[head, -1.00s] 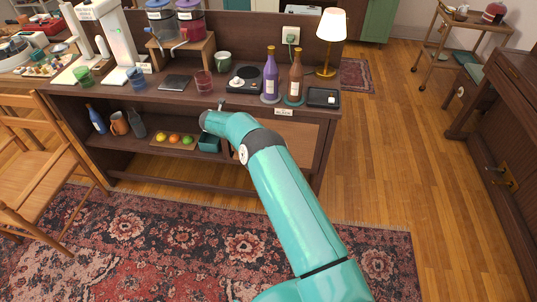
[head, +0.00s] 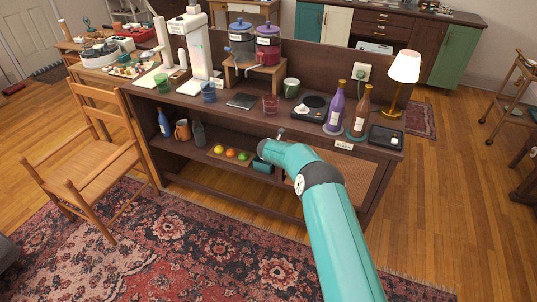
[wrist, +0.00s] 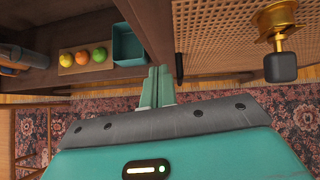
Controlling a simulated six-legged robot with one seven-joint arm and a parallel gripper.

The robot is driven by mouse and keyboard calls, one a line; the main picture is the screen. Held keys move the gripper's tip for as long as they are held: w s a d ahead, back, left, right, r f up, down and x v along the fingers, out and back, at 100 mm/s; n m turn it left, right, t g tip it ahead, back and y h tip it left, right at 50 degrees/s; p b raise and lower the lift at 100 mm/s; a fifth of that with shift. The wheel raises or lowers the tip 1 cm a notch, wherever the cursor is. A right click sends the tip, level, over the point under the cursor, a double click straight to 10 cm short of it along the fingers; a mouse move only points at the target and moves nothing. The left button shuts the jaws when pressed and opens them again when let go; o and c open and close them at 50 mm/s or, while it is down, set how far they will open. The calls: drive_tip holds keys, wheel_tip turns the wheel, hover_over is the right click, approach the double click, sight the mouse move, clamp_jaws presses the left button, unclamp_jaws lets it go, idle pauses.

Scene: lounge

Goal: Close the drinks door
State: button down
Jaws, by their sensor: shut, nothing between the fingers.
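The drinks door is the cane panel (head: 348,178) in a dark wood frame at the right of the sideboard, below a small white label (head: 343,146). It looks roughly in line with the sideboard front; my arm hides its left part, so I cannot tell whether it is fully closed. In the wrist view the cane panel (wrist: 222,38) fills the upper right, with a brass fitting with a dark square end (wrist: 281,45). My gripper (wrist: 158,84) is shut and empty, its tips by the dark upright at the panel's left edge. Contact is unclear.
The open shelf to the left holds fruit on a board (head: 231,154), a teal box (head: 263,165), bottles and a jug (head: 182,130). Bottles (head: 335,108), a lamp (head: 403,67) and cups crowd the top. A wooden chair (head: 105,160) stands left. The patterned rug is clear in front.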

drive_tip(key=a+v, duration=0.1)
drive_tip(key=v, duration=1)
wheel_tip(320, 180, up, 18)
drive_tip(key=n+t+y, duration=0.3)
drive_tip(key=n, duration=0.6)
drive_tip(key=s+r+n+y, duration=0.3)
drive_tip(key=s+r+n, duration=0.9)
drive_tip(key=s+r, duration=0.15)
drive_tip(key=s+d+r+n+g, duration=0.1)
drive_tip(key=s+d+r+n, duration=0.15)
drive_tip(key=s+n, duration=0.4)
drive_tip(key=s+d+r+n+g, duration=0.1)
drive_tip(key=s+d+n+g, duration=0.15)
drive_tip(key=s, duration=0.75)
drive_tip(key=s+d+f+n+h, duration=0.1)
drive_tip(key=s+d+n, duration=0.2)
drive_tip(key=s, duration=0.4)
drive_tip(key=s+d+f+n+g+h, duration=0.1)
drive_tip(key=s+d+f+n, duration=0.1)
drive_tip(key=s, duration=0.5)
drive_tip(key=s+d+f+n+g+h, duration=0.1)
drive_tip(key=s+d+f+n, duration=0.1)
drive_tip(key=s+d+n, duration=0.2)
drive_tip(key=s+d, duration=0.1)
drive_tip(key=s, duration=0.2)
drive_tip(key=shift+s+d+h, duration=0.2)
drive_tip(key=shift+d+h, duration=0.1)
drive_tip(key=shift+d, duration=0.05)
